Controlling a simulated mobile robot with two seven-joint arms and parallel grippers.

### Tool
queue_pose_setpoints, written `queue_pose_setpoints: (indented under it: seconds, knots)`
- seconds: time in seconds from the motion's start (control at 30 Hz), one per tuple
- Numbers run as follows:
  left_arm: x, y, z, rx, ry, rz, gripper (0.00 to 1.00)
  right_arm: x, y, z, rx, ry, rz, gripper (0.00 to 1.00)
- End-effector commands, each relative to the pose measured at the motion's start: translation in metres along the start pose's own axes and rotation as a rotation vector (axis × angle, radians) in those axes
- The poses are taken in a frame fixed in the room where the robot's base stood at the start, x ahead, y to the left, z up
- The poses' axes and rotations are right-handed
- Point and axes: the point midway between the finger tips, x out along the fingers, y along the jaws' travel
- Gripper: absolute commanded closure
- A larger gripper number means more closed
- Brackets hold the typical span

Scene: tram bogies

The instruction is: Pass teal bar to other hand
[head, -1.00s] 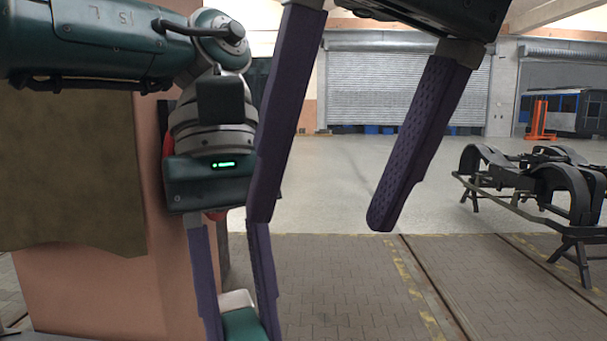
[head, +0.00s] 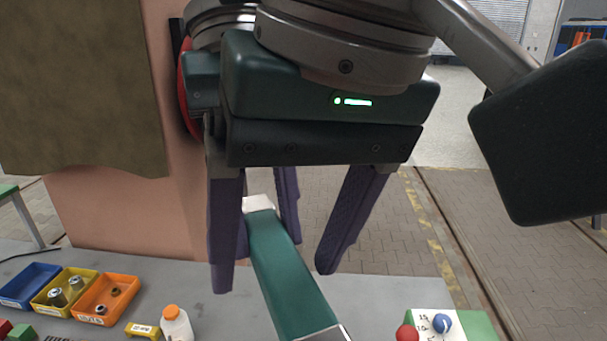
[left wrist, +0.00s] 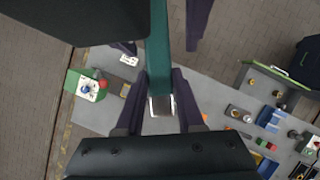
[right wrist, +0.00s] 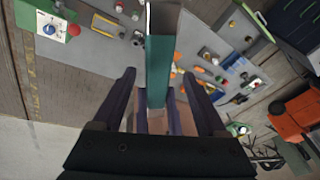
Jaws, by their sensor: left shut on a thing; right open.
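The teal bar (head: 287,265) has a pale cap at its far end and a pale edge at its near end, and slopes toward me over the table. My left gripper (head: 268,238) is mostly hidden behind the right one. It is shut on the bar near the far pale end; in the left wrist view the bar (left wrist: 158,45) lies between its fingers. My right gripper (head: 274,278) is nearer to me and open, its fingers on either side of the bar. In the right wrist view the bar (right wrist: 159,68) runs between those fingers with gaps at both sides.
The grey table (head: 210,318) lies below. Blue (head: 30,285), yellow (head: 66,291) and orange (head: 105,298) bins stand at its left, near a white bottle (head: 175,324). A green-and-white box with red and blue knobs (head: 450,325) is at the right. A salmon pillar (head: 110,215) stands behind.

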Motion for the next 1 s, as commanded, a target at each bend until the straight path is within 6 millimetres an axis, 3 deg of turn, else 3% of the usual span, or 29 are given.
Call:
queue_pose_setpoints:
  seconds: [0.3, 0.9, 1.0]
  knots:
    - [-0.0002, 0.0001, 0.0001, 0.0, 0.0, 0.0, 1.0, 0.0019, 0.0, -0.0002, 0.0, 0.001, 0.0, 0.27]
    - [-0.0002, 0.0009, 0.0002, 0.0, 0.0, 0.003, 1.0, 0.0013, -0.0013, -0.0003, -0.001, 0.002, -0.004, 0.94]
    - [-0.0002, 0.0012, 0.0002, 0.001, 0.001, 0.004, 1.0, 0.0011, -0.0018, -0.0003, -0.002, 0.002, -0.005, 1.0]
